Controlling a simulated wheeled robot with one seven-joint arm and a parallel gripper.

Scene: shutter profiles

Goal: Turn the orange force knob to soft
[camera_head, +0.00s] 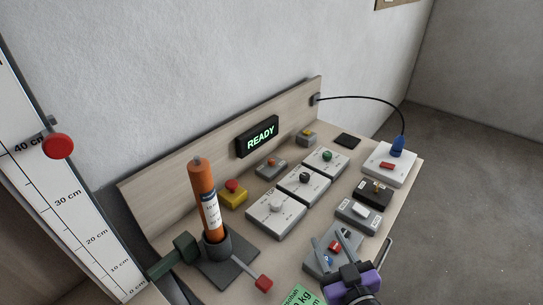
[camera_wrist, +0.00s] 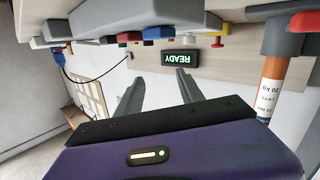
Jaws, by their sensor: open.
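A small orange knob (camera_head: 270,162) sits on a grey box (camera_head: 271,170) at the back of the bench, below the READY display; its setting is too small to read. My gripper (camera_head: 328,238) is at the front right of the bench, well apart from the orange knob. Its two fingers are spread with nothing between them. In the wrist view, my gripper (camera_wrist: 159,75) is open too, its fingers toward the back panel. That view is upside down, and I cannot single out the orange knob there.
The READY display (camera_head: 258,137) is on the back panel. A yellow box with a red button (camera_head: 232,186) stands left of the knob, and boxes with white, black and green knobs right of it. An orange cylinder (camera_head: 202,185) stands upright at left. A blue plug (camera_head: 397,147) is at right.

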